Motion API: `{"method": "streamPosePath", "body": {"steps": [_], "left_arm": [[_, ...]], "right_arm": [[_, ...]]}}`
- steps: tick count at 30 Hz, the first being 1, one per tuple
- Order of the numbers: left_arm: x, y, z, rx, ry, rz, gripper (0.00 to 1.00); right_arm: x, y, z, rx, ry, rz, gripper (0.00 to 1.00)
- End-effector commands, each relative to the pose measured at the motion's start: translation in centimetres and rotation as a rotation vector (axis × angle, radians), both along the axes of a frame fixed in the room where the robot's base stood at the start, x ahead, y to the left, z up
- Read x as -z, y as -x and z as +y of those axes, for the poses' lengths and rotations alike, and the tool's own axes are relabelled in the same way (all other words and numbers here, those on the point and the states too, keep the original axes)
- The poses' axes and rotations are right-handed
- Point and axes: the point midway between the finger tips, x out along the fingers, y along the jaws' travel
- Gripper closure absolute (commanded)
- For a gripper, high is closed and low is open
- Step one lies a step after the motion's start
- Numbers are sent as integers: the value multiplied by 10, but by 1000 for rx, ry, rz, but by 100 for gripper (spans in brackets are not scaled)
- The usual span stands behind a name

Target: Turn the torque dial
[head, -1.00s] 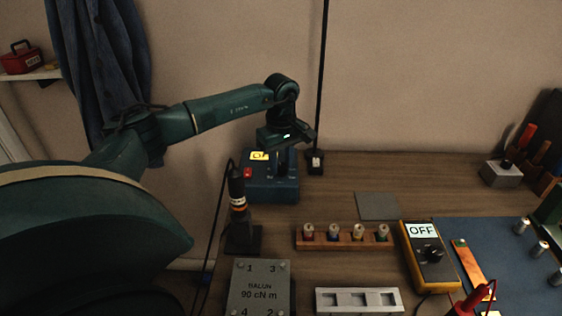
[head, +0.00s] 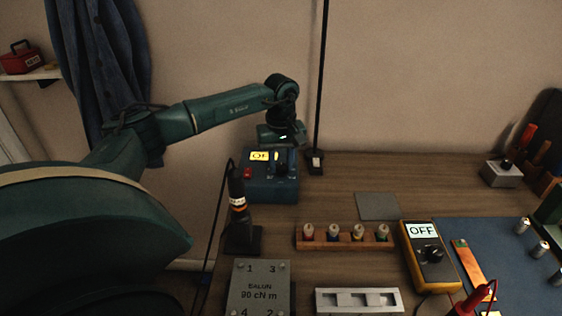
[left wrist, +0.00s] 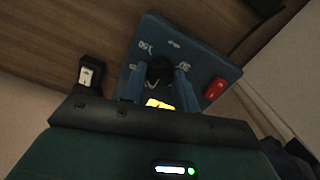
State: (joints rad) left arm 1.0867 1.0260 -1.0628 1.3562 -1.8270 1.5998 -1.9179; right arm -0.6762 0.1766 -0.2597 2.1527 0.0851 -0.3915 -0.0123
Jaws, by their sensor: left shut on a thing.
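A blue control box (head: 270,190) stands at the back left of the table, with a yellow display (head: 259,156), partly hidden, and a red switch (head: 248,173). In the left wrist view the box (left wrist: 205,58) carries printed scale marks around a black dial knob (left wrist: 160,70). My left gripper (head: 281,168) reaches down onto the box from above. Its fingers (left wrist: 158,83) are shut on the dial knob, one on each side. The fingers hide part of the knob and the display. My right gripper is not in view.
A screwdriver in a stand (head: 238,205) is close in front of the box, with a cable beside it. A black pole (head: 317,110) rises just right of the box. A marked block (head: 259,285), a wooden rack (head: 343,242) and a meter (head: 430,255) lie nearer.

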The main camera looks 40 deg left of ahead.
Motion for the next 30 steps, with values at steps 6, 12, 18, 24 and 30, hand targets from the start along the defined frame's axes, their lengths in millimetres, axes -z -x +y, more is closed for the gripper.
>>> {"method": "streamPosePath", "body": {"steps": [6, 12, 18, 24, 30], "left_arm": [[0, 0, -1, 0, 1, 0, 63], [0, 0, 0, -1, 1, 1, 49], [0, 0, 0, -1, 0, 0, 49], [-18, -1, 0, -2, 0, -4, 49], [-62, -1, 0, -2, 1, -5, 49]], "right_arm": [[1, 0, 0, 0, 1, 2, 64], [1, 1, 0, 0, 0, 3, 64], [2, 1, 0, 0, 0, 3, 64], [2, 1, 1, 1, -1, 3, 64], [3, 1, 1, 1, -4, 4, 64]]}}
